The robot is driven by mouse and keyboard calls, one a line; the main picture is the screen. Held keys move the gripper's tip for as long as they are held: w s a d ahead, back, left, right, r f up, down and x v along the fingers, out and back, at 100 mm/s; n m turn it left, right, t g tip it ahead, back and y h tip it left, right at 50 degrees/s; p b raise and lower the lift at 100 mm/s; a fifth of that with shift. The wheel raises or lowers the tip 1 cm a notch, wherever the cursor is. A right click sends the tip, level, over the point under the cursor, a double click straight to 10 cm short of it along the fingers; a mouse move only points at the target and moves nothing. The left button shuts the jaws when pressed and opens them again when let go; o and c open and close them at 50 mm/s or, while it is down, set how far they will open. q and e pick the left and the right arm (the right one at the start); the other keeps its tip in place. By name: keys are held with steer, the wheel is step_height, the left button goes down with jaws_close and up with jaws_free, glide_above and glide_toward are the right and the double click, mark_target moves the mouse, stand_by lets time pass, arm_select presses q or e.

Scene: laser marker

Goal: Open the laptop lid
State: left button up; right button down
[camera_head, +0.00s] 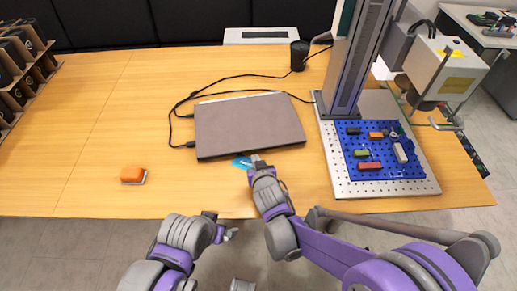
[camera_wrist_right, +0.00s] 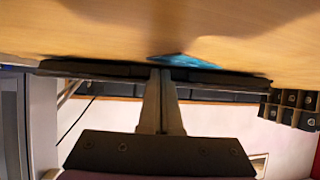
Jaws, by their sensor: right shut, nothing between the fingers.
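The laptop (camera_head: 248,122) lies shut and flat on the wooden table, its grey-brown lid facing up. Its dark front edge (camera_wrist_right: 90,69) crosses the right wrist view, which is upside down. My right gripper (camera_head: 256,158) is shut and empty at the middle of the laptop's front edge. In the right wrist view its fingertips (camera_wrist_right: 161,74) meet together at that edge; I cannot tell whether they touch it. My left gripper (camera_head: 227,233) is low, in front of the table and away from the laptop; its fingers are too small to read.
A blue card (camera_head: 241,163) lies by the right gripper. An orange-topped block (camera_head: 133,175) is on the left. A laser marker column (camera_head: 355,60) and blue perforated board (camera_head: 376,150) stand on the right. Black cables (camera_head: 182,103) run left of and behind the laptop.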

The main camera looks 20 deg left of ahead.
mark_target(254, 146)
steer(key=shift+w+a, duration=0.15)
steer(key=shift+w, duration=0.15)
steer(key=shift+w+a, duration=0.35)
steer(key=shift+w, duration=0.35)
stand_by(0.7)
steer(key=shift+r, duration=0.2)
steer(key=shift+w+a+r+p, duration=0.1)
steer(key=shift+w+r+p, duration=0.05)
steer(key=shift+r+p, duration=0.7)
steer(key=shift+w+a+r+p, duration=0.1)
steer(key=shift+r+p, duration=0.45)
steer(key=shift+r, duration=0.6)
steer(key=shift+r+p, duration=0.2)
steer(key=shift+p, duration=0.1)
steer(key=shift+w+a+r+p, duration=0.1)
steer(key=shift+w+r+p, duration=0.15)
steer(key=shift+r+p, duration=0.35)
steer(key=shift+w+a+r+p, duration=0.15)
steer(key=shift+r+p, duration=0.25)
steer(key=shift+r, duration=0.45)
steer(key=shift+w+a+r+p, duration=0.1)
steer(key=shift+w+r+p, duration=0.2)
steer(key=shift+r+p, duration=0.3)
steer(key=shift+d+r, duration=0.1)
